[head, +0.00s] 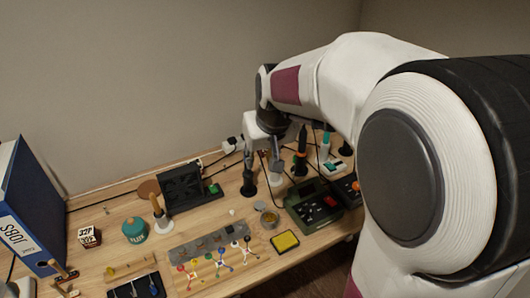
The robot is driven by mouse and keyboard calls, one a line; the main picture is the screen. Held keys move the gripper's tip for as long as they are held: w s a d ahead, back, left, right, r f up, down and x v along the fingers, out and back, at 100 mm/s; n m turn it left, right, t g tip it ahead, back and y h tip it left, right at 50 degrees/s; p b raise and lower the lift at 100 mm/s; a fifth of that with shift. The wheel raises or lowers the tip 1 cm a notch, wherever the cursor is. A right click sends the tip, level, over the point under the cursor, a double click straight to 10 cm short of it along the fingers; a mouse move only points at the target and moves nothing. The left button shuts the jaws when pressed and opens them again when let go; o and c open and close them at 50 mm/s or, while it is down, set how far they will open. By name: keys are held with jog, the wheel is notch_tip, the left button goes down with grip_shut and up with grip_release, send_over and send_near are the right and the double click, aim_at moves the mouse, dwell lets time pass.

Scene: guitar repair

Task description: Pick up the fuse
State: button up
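I cannot pick out a fuse for certain in the head view; the small parts on the bench are too small to tell apart. My gripper (264,158) hangs from the white wrist over the back of the wooden bench, among upright tools and stands. Its fingers are small and dark against the tools behind, so I cannot tell whether they are open or hold anything. My arm comes in from the right and hides the right end of the bench.
A blue binder (32,205) stands at far left. A teal jar (134,230), a black fan-like unit (182,187), a board with coloured leads (215,265), a yellow pad (285,241), a small round tin (269,219) and a dark green device (314,204) crowd the bench. A wall stands behind.

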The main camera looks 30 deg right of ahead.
jog(key=w+d+f+m, duration=0.1)
jog(key=w+d+f, duration=0.8)
jog(key=d, duration=0.1)
jog(key=m, duration=0.1)
send_near(293, 181)
jog(key=shift+w+a+r+g+h, duration=0.25)
jog(key=shift+w+r+g+h, duration=0.15)
jog(key=shift+w+r, duration=0.45)
jog(key=shift+s, duration=0.1)
jog(key=shift+x, duration=1.2)
jog(key=shift+x, duration=2.6)
grip_shut()
